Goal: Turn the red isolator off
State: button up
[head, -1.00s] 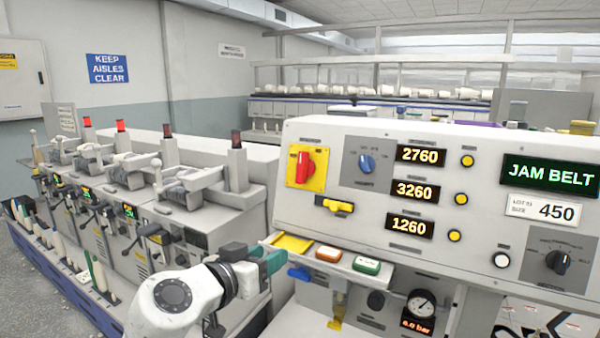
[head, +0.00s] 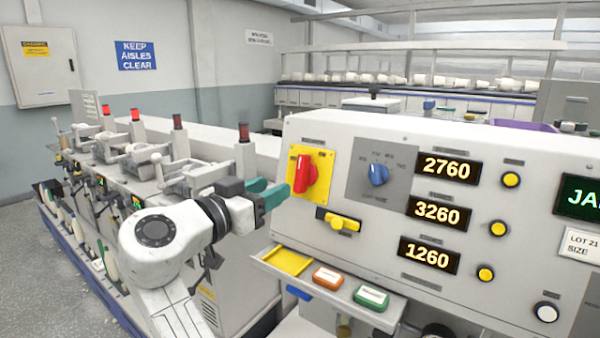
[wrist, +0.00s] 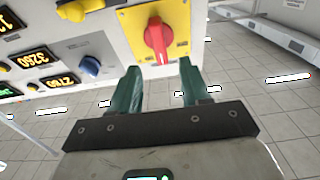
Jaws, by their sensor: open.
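The red isolator (head: 305,175) is a rotary handle on a yellow plate (head: 323,160), at the left end of the sloped grey control panel. In the head view its handle stands close to upright with a slight tilt. It also shows in the wrist view (wrist: 158,40), beyond the fingertips and between their lines. My gripper (head: 272,190) has green fingers; they are open and empty, just left of the isolator in the head view. In the wrist view the fingers (wrist: 158,78) are spread apart. Whether a fingertip touches the handle cannot be told.
A blue selector knob (head: 378,173) sits right of the isolator. A yellow latch handle (head: 341,221) is below it. A shelf with a yellow tray (head: 288,261), an orange block (head: 327,277) and a green block (head: 370,296) juts out under the panel. Bobbin machines stand left.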

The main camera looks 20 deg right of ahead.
aim_at(298, 175)
jog(key=p+x, duration=0.2)
jog(key=x, duration=0.7)
grip_shut()
